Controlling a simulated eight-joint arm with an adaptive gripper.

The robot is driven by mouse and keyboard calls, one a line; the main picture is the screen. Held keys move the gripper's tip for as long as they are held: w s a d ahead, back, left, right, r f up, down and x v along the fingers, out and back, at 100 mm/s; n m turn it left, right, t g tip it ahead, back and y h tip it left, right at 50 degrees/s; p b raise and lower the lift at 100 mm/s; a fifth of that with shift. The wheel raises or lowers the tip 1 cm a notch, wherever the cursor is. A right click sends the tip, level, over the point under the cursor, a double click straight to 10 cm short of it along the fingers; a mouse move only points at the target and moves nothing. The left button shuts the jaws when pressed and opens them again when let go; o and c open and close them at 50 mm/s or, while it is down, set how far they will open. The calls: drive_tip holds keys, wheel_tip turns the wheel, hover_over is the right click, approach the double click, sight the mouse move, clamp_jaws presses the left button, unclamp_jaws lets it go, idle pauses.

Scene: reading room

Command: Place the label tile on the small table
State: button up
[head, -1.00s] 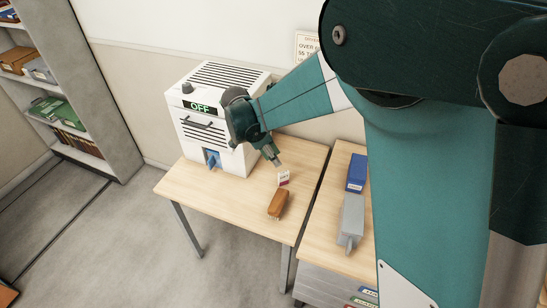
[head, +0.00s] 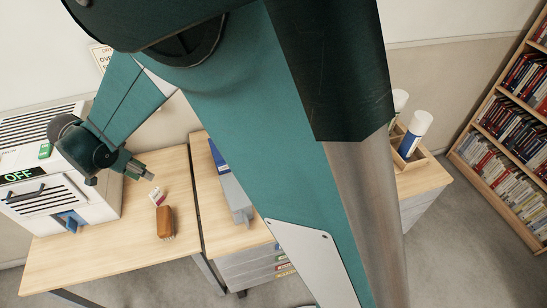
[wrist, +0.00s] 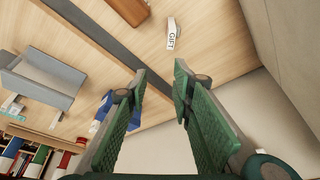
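The label tile (head: 157,197), a small white card with a red mark, stands on the left light-wood table (head: 115,258). In the wrist view, the tile (wrist: 171,36) reads "GIFT" and lies beyond the fingertips. My gripper (head: 150,177) is just above and to the left of the tile, apart from it. In the wrist view, my gripper (wrist: 159,75) has its two green fingers spread with nothing between them. I cannot tell for sure which table is the small one.
A brown-handled brush (head: 165,220) lies just in front of the tile. A white machine (head: 92,195) reading "OFF" stands at left. A second table (head: 205,195) bears a blue box (head: 218,158) and grey object (head: 236,198). A bookcase (head: 505,110) stands far right.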

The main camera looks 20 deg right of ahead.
drive_tip(key=s+d+r+n+y, duration=0.1)
drive_tip(key=s+d+r, duration=0.1)
drive_tip(key=d+r, duration=0.5)
drive_tip(key=s+d+r+n, duration=0.1)
drive_tip(key=d+r+n, duration=0.1)
drive_tip(key=d, duration=0.8)
drive_tip(key=s+d+r+n+y, duration=0.1)
drive_tip(key=s+d+r, duration=0.1)
drive_tip(key=d+r, duration=0.5)
drive_tip(key=s+d+n+t, duration=0.4)
drive_tip(key=s+d, duration=1.3)
drive_tip(key=d, duration=0.4)
drive_tip(key=shift+s+d+f+y, duration=0.2)
drive_tip(key=shift+d+f+y, duration=0.15)
drive_tip(key=shift+y, duration=0.05)
